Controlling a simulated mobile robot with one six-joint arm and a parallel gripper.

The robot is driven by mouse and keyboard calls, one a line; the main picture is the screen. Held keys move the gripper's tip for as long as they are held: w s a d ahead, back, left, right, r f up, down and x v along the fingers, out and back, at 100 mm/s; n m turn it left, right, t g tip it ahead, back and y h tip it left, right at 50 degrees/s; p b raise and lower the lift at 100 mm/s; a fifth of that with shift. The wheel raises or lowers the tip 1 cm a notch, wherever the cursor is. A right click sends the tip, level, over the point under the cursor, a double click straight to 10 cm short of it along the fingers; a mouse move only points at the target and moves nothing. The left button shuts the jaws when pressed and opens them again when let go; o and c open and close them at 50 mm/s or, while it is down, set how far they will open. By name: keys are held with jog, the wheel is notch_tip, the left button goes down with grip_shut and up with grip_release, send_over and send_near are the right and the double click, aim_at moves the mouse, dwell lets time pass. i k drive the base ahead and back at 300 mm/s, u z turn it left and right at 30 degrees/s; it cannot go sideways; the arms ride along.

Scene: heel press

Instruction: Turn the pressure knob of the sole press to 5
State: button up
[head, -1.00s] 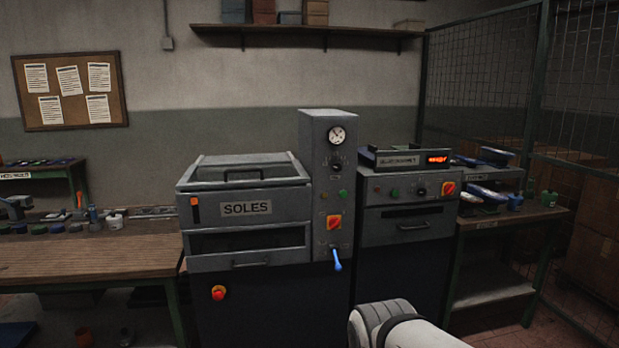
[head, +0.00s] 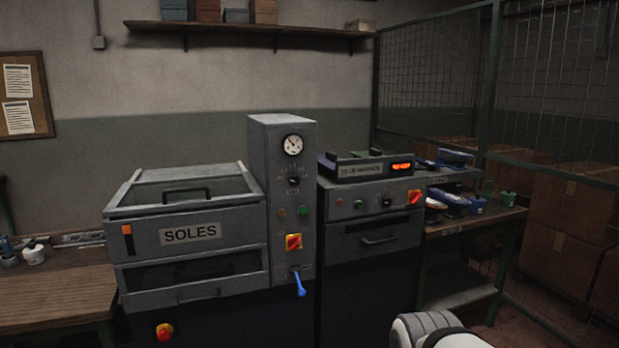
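The sole press (head: 192,250) is a grey machine labelled SOLES, left of centre in the head view. Its tall control column (head: 258,200) stands at its right side. The black pressure knob (head: 294,181) sits on the column's front, below a round white gauge (head: 292,145). The scale marks around the knob are too small to read, so its setting cannot be told. Part of my arm (head: 430,330) shows at the bottom right. My gripper is out of view, and nothing touches the knob.
A red emergency button (head: 164,332) is at lower left. A second machine (head: 372,225) stands close on the right. A wire fence (head: 435,90) is beyond it.

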aim_at(293, 181)
jog(key=z, duration=0.4)
jog(key=i, duration=1.25)
jog(key=u, duration=0.4)
